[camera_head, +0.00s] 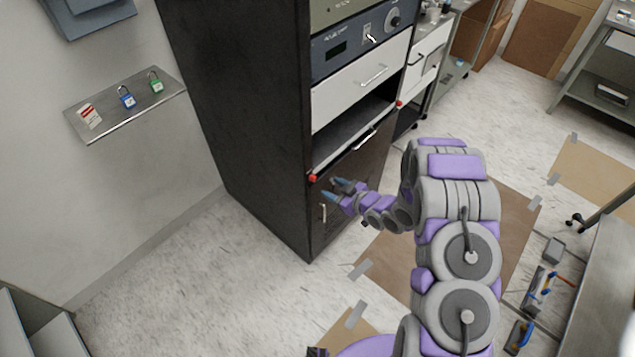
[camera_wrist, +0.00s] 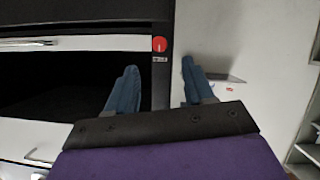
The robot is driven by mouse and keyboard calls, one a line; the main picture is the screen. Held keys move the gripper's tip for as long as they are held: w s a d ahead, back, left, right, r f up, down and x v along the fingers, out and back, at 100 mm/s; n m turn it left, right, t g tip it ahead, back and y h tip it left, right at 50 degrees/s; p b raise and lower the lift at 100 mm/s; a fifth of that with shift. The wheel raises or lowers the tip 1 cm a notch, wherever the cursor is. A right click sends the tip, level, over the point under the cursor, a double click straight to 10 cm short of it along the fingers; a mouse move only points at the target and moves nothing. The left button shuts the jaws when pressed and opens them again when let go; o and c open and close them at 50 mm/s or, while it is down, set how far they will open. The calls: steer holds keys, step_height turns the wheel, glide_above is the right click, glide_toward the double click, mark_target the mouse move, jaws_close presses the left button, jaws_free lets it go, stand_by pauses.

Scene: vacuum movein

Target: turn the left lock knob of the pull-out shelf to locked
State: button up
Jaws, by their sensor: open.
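The left lock knob (camera_head: 313,178) is a small red round knob on the black cabinet's front post, at the left end of the pull-out shelf (camera_head: 345,146). In the wrist view the knob (camera_wrist: 159,44) shows face-on with a small label beside it; its turned position is too small to tell. My gripper (camera_head: 338,192) is open and empty, close to the knob, slightly below and right of it in the head view. In the wrist view my gripper's fingers (camera_wrist: 158,75) are spread, with the knob between their lines and beyond the tips, not visibly touched.
A second red knob (camera_head: 399,104) sits at the shelf's right end. A white drawer (camera_head: 360,82) is above the dark opening, and a cabinet door handle (camera_head: 323,213) is below. A wall shelf (camera_head: 125,103) with padlocks is at left. The floor left of the cabinet is clear.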

mark_target(315, 179)
steer(key=b+x, duration=0.1)
steer(key=x, duration=0.7)
steer(key=shift+w+a+f, duration=0.15)
steer(key=shift+w+a, duration=0.1)
steer(key=shift+c, duration=0.2)
jaws_close()
